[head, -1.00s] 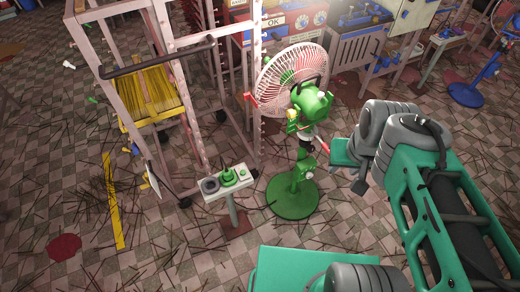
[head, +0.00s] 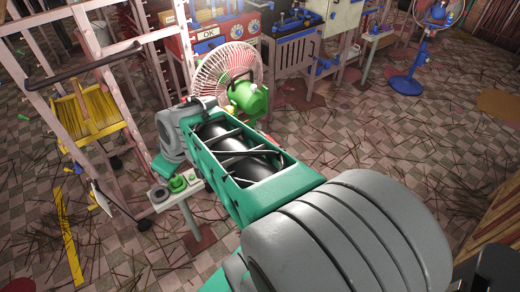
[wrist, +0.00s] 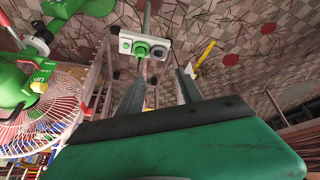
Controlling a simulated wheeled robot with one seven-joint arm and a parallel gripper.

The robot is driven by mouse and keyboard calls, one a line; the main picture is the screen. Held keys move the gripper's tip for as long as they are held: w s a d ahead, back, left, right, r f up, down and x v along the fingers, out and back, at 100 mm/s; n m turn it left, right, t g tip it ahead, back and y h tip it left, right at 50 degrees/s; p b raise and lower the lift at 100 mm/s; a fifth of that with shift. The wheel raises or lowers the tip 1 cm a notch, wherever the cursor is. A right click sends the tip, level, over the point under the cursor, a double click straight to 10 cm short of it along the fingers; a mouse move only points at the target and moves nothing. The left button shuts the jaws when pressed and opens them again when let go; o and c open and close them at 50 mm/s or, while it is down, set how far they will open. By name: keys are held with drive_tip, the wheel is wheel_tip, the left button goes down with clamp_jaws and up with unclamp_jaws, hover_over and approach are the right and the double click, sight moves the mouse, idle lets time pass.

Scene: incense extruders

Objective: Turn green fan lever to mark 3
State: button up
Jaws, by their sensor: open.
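The green fan (head: 250,98), with a white cage, stands behind my arm in the head view. Its stand is hidden there. In the wrist view the fan (wrist: 20,85) is at the left, upside down, with a small "UP" label on its green body. I cannot clearly make out the lever or its marks. A white control panel (head: 162,203) on a post carries a green knob (head: 178,184) and a dark ring. The panel also shows at the top of the wrist view (wrist: 124,46). My gripper (wrist: 163,74) is open and empty, its fingers pointing toward the panel and apart from it.
A pink metal rack (head: 92,45) with a yellow tray (head: 88,115) stands at the left. A red machine with an OK sign (head: 209,33) is behind the fan. A blue fan (head: 404,84) stands far right. Open floor strewn with sticks lies to the right.

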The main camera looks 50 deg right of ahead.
drive_tip(key=w+d+f+n+t+b, duration=0.1)
drive_tip(key=w+d+f+t+b, duration=0.2)
drive_tip(key=d+f, duration=0.4)
drive_tip(key=w+d+f+n+b, duration=0.1)
drive_tip(key=w+d+f+b, duration=0.1)
drive_tip(key=d+f+b, duration=0.5)
drive_tip(key=t+h+b, duration=0.5)
drive_tip(key=h+b, duration=0.3)
drive_tip(key=b, duration=0.2)
approach(270, 139)
wheel_tip(270, 139, down, 3)
drive_tip(key=w+d, duration=0.3)
drive_tip(key=shift+n, duration=0.3)
drive_tip(key=x, duration=0.4)
drive_tip(key=b+x, duration=0.1)
drive_tip(key=x, duration=0.2)
drive_tip(key=shift+w+a+r, duration=0.15)
drive_tip(key=shift+r, duration=0.15)
drive_tip(key=shift+c, duration=0.3)
clamp_jaws()
